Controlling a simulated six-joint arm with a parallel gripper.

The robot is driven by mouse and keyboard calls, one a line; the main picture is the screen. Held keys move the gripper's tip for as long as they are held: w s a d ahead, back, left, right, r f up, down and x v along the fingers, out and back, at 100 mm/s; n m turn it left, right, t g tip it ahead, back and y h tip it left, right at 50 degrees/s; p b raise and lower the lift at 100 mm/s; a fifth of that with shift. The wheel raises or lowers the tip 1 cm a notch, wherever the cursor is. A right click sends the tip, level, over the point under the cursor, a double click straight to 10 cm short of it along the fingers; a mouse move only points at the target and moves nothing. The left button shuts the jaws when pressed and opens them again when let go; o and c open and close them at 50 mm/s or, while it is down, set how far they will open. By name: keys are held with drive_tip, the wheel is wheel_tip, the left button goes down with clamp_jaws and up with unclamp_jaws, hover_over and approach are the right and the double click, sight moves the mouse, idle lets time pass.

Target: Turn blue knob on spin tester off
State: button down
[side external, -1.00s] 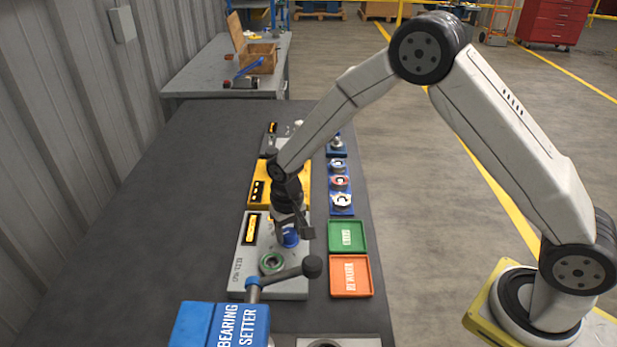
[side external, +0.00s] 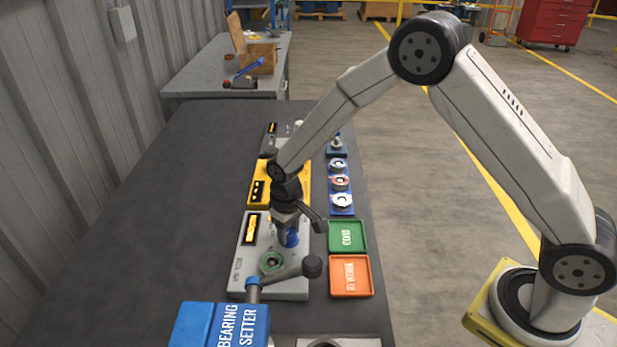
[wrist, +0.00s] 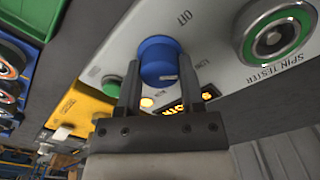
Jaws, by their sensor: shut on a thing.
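The spin tester (side external: 239,271) is a grey box with a lit amber display (wrist: 188,105) and a green-ringed socket (wrist: 276,38). Its blue knob (wrist: 158,58) stands on the top panel, beside a printed OFF label, and also shows in the side view (side external: 289,239). A small pale mark on the knob is on its side toward the display, away from OFF. My gripper (wrist: 158,74) is shut on the knob, one finger on each side. In the side view my gripper (side external: 288,229) points down over the tester and partly hides the knob.
The blue bearing setter (side external: 215,325) has a lever reaching over the tester's near edge. Green (side external: 347,222) and orange (side external: 335,291) trays lie to the right. The bench's left side is clear.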

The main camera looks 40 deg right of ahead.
sight(289, 231)
drive_tip(key=n, duration=0.5)
drive_tip(key=shift+n, duration=0.4)
drive_tip(key=n, duration=0.4)
drive_tip(key=shift+n, duration=0.3)
drive_tip(key=shift+c, duration=1.1)
unclamp_jaws()
drive_tip(key=shift+r, duration=0.1)
drive_tip(key=shift+r, duration=3.8)
